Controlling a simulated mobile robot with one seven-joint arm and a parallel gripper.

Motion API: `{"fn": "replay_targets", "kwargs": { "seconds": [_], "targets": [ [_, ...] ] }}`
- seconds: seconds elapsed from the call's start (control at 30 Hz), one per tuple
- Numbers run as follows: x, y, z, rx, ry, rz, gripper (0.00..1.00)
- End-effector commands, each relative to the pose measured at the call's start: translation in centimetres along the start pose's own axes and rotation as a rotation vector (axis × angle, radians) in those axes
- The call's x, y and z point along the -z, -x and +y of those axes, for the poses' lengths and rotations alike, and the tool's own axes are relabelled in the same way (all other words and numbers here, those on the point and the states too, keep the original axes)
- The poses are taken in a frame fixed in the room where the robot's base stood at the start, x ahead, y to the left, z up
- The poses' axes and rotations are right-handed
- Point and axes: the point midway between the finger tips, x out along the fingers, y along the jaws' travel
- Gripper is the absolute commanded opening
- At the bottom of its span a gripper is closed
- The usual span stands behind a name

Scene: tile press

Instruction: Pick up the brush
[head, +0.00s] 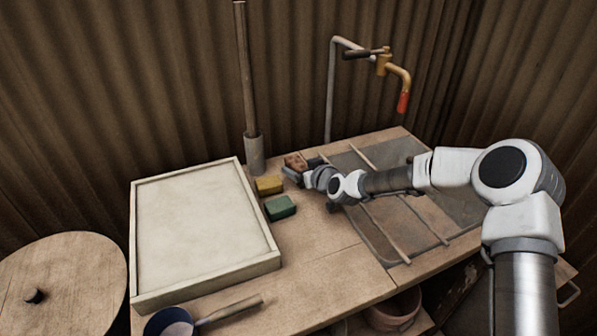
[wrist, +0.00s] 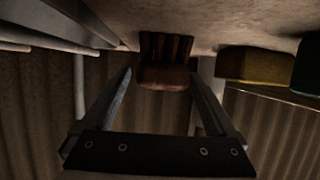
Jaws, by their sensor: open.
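The brush (head: 296,161) is a small brown block on the bench near the back wall, partly hidden behind my gripper in the head view. In the wrist view, which looks upside down, the brush (wrist: 165,74) shows a reddish-brown body with dark ribbed bristles against the bench top. My gripper (head: 293,175) is low over the bench at the brush's near side. In the wrist view my gripper (wrist: 161,78) is open, with one finger to each side of the brush and visible gaps. The brush lies around the fingertips' level; I cannot tell how far it reaches between them.
A yellow block (head: 269,185) and a green block (head: 280,208) lie close by on the left. Left of them is a large pale framed tray (head: 138,243). A pole stands in a grey holder (head: 255,154) behind. A barred basin (head: 437,205) and tap (head: 384,65) are right.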

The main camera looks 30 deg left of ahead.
Motion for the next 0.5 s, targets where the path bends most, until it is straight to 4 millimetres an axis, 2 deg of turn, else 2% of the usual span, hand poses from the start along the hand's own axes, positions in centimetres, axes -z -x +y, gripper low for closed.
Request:
{"fn": "replay_targets", "kwargs": {
  "seconds": [0.17, 0.5],
  "targets": [
    [0.0, 0.02, -0.02, 0.0, 0.0, 0.0, 0.91],
    [0.0, 0.04, -0.02, 0.0, 0.0, 0.0, 0.29]
  ]
}}
